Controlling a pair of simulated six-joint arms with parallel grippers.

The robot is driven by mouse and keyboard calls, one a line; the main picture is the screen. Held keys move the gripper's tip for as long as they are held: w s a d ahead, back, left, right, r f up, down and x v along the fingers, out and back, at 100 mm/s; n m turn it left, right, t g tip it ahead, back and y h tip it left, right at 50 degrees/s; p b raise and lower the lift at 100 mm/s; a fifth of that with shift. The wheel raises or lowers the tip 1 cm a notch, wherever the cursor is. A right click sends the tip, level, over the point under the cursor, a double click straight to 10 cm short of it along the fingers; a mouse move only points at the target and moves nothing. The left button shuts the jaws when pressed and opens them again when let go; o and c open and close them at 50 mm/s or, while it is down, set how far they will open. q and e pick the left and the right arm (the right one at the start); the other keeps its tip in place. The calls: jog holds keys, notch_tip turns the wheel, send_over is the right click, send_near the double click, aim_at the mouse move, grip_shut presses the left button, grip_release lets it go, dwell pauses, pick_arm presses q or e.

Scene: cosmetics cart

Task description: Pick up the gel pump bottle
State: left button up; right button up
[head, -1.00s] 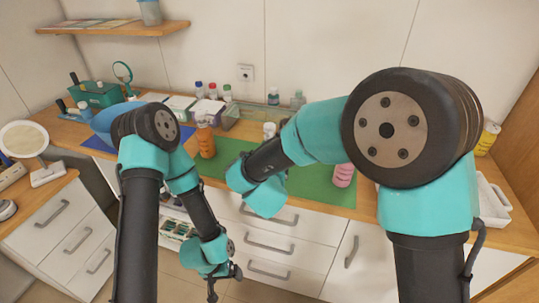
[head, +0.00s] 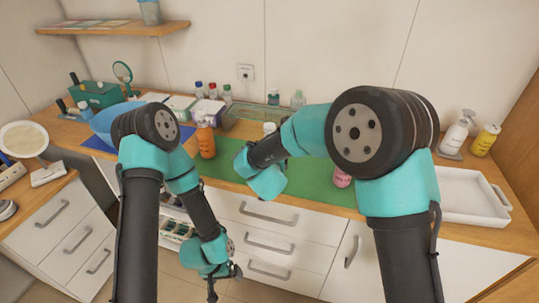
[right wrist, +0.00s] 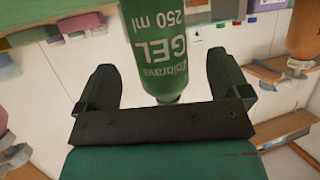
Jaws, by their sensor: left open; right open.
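The gel pump bottle (right wrist: 158,45) is green with white "GEL 250 ml" lettering and appears upside down in the right wrist view. It spans the gap between the open fingers of my right gripper (right wrist: 165,80), nearer the left finger; I cannot tell whether it is fully between them. In the head view my right arm hides the bottle's body; a small white top (head: 269,128) shows behind the arm, possibly its pump. My right gripper's fingers are hidden there. My left gripper (head: 225,283) is open and empty, low in front of the drawers.
A white tray (head: 475,214), a white pump bottle (head: 456,134) and a yellow bottle (head: 485,140) are at right. A blue bowl (head: 103,124) is at left.

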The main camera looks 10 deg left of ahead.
jog(key=x, duration=0.3)
jog(key=shift+w, duration=0.15)
dwell(0.3)
jog(key=c, duration=1.2)
jog(key=shift+o, duration=0.2)
jog(key=shift+r, duration=0.8)
jog(key=s+f+v, duration=0.1)
jog(key=f+v, duration=0.1)
jog(key=v, duration=1.4)
jog(key=shift+d+f, duration=0.3)
jog(key=shift+f, duration=0.05)
